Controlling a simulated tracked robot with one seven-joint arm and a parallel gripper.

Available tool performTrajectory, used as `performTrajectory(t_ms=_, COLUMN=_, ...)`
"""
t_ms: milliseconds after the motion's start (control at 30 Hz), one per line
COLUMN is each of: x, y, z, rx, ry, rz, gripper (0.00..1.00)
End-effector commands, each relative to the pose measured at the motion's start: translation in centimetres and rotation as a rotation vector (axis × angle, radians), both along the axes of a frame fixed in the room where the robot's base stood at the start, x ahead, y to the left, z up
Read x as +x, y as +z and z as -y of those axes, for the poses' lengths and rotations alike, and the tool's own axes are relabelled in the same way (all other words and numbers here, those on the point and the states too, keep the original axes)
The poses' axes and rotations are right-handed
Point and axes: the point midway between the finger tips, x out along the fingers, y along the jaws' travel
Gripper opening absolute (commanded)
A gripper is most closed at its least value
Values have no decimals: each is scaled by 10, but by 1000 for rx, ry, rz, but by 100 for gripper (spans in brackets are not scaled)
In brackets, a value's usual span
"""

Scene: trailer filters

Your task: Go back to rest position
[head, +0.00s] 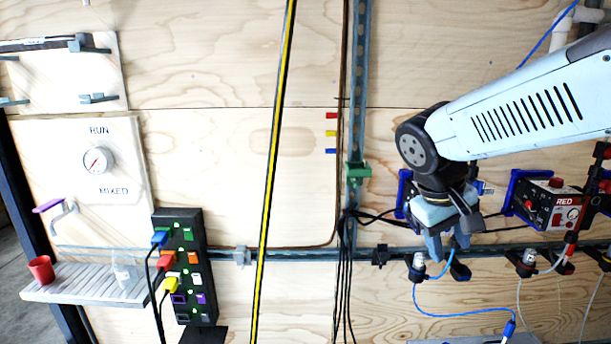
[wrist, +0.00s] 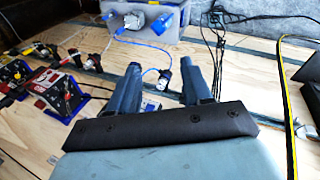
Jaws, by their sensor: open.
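My gripper (head: 447,250) hangs from my light blue arm on the right side of the head view, in front of the plywood wall. Its fingers point down and are apart. A small white-and-black fitting with a blue cable (head: 418,262) is just left of the fingertips in the head view. I cannot tell whether the fingers touch it. Part of the wall behind my gripper is hidden.
A black power strip (head: 183,266) with coloured plugs, a shelf (head: 80,290) with a red cup (head: 41,269), and a gauge (head: 98,160) are at left. A yellow-black strip (head: 272,170) runs down the middle. A bin (wrist: 185,18) shows in the wrist view.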

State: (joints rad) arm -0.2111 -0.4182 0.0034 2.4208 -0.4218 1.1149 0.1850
Motion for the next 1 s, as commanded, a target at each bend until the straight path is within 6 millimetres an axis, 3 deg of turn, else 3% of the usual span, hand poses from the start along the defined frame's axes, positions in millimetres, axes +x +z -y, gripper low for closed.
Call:
performTrajectory(t_ms=200, x=-27, y=17, z=-5, rx=214, ry=-66, rz=165, gripper=49)
performTrajectory(t_ms=400, x=-41, y=32, z=-13, rx=352, ry=-101, rz=311, gripper=49)
performTrajectory(t_ms=1000, x=-47, y=40, z=-17, rx=413, ry=-115, rz=386, gripper=49)
